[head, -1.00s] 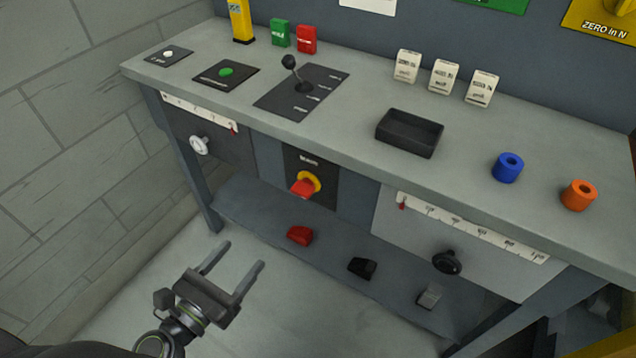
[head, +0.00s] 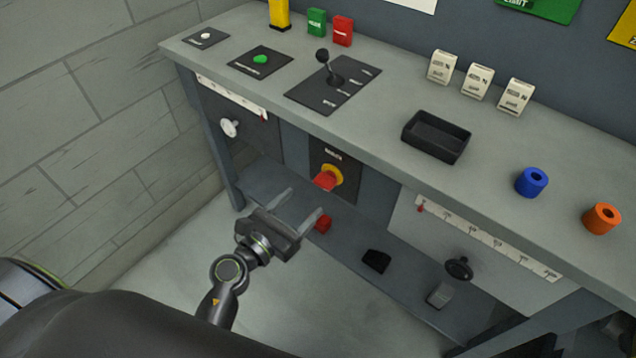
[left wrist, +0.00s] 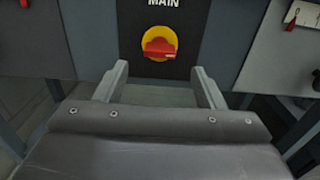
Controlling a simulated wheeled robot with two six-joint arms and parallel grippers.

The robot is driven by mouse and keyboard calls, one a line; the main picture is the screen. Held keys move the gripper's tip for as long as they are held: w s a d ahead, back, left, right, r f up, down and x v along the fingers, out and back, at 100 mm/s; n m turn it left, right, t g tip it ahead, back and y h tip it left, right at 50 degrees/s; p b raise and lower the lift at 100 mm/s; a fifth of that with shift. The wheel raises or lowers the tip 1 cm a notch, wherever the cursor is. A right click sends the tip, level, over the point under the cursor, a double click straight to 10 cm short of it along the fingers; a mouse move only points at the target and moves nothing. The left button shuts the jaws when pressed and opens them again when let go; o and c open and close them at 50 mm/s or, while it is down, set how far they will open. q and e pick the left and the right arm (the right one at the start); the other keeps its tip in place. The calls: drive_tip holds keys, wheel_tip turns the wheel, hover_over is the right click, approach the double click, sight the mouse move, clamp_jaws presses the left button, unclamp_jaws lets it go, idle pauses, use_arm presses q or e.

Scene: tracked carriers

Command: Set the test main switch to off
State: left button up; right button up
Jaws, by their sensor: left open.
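The main switch is a red handle (head: 326,180) on a yellow round plate, set in a dark panel (head: 322,158) on the bench front. In the left wrist view the red handle (left wrist: 160,47) lies roughly level, under the label MAIN. My left gripper (head: 304,204) is open and empty, in front of and below the switch, apart from it. In the left wrist view its two fingers (left wrist: 158,82) point toward the switch with a clear gap between them. My right gripper is not in view.
The bench top (head: 380,150) overhangs the panel. A white knob (head: 229,128) is to the left and a black knob (head: 459,268) to the right. A red block (head: 322,224), a black block (head: 376,261) and a grey block (head: 440,294) lie on the lower shelf. Floor before the bench is clear.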

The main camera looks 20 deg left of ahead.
sight(320, 185)
use_arm(q)
drive_tip(key=x, duration=0.7)
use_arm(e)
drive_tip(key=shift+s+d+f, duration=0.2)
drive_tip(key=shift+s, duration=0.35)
use_arm(q)
drive_tip(key=shift+c, duration=0.4)
drive_tip(key=c, duration=0.9)
drive_tip(key=shift+p, duration=0.3)
